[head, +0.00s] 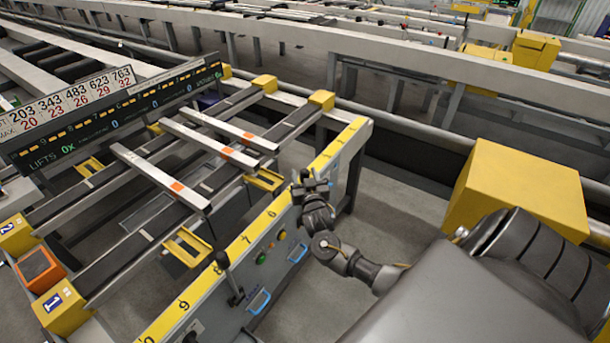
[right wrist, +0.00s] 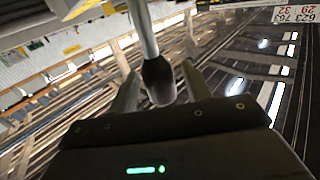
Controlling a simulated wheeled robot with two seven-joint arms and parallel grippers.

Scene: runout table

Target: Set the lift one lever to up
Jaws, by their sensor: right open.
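My right gripper (head: 310,186) is over the yellow-topped edge of the grey control panel (head: 275,262). In the right wrist view, a grey lever rod with a dark knob (right wrist: 159,82) lies between the two open fingers (right wrist: 160,88); whether they touch it I cannot tell. In the head view my gripper hides most of that lever. Another black-knobbed lever (head: 223,260) stands on the panel further left, clear of my gripper. I cannot read which lever is lift one. The display board (head: 110,110) shows "LIFTS 0x". My left gripper is not in view.
Silver bars with orange marks (head: 160,177) lie across the table rails. Green and yellow buttons (head: 262,258) and blue handles (head: 258,302) are on the panel front. A large yellow box (head: 515,190) stands to the right of my gripper. Grey floor is open below the panel.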

